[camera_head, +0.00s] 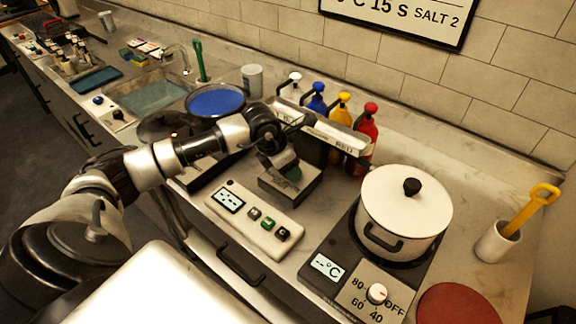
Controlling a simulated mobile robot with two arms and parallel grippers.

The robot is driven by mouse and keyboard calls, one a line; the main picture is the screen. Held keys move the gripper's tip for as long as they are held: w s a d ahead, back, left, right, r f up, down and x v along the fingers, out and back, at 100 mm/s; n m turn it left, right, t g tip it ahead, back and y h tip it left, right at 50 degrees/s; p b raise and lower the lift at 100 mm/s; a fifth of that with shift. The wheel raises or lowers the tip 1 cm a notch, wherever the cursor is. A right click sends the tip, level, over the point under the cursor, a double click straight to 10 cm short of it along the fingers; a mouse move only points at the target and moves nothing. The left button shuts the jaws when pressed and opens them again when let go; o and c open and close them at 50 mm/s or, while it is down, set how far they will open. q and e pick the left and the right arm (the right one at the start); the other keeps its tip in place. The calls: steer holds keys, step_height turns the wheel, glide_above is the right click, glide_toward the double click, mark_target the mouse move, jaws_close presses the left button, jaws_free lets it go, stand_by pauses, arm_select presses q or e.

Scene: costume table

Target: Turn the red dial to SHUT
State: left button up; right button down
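A red bottle (367,138) with a red rounded top stands at the right end of a row of bottles, behind a pale rail (335,134) with dark lettering that seems to read RED. No mark reading SHUT can be made out, and no separate red dial is clear. A white knob (376,293) with a small red mark sits on the hotplate front among 80, 60, 40 and OFF. My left gripper (272,160) hangs in front of the rail, above a small grey box (290,188). Its fingers are dark and partly hidden, so their opening is unclear. My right gripper is out of view.
A white lidded pot (404,212) stands on the hotplate, right of the bottles. A control box (255,218) with a display and buttons lies in front. A blue-topped round pan (216,101) is behind my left arm. A red disc (458,304) lies at lower right.

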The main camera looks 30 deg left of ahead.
arm_select(q)
steer(key=b+v, duration=0.2)
steer(key=v, duration=0.8)
steer(key=shift+s, duration=0.15)
